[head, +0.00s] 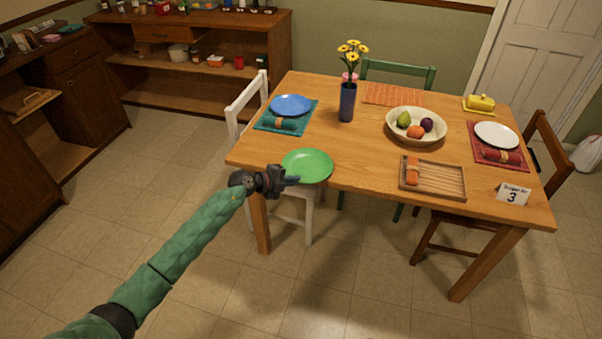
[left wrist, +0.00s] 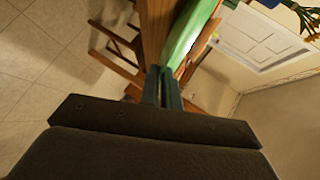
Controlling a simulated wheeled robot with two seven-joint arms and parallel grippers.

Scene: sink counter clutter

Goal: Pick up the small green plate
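The small green plate (head: 307,166) is at the near left corner of the wooden table, by its front edge. In the head view my left gripper (head: 291,181) is at the plate's near left rim. In the left wrist view its two fingers (left wrist: 162,88) are close together, and the green plate (left wrist: 190,35) shows nearly edge-on, its rim running down between the fingertips. The fingers look shut on the rim. I cannot tell whether the plate is clear of the table top. My right gripper is in neither view.
The table (head: 335,148) also holds a blue plate (head: 291,105), a vase of yellow flowers (head: 347,102), a fruit bowl (head: 388,128), a wooden tray (head: 450,183) and a number card (head: 513,194). A white chair (head: 305,213) stands beneath the plate. The floor in front is clear.

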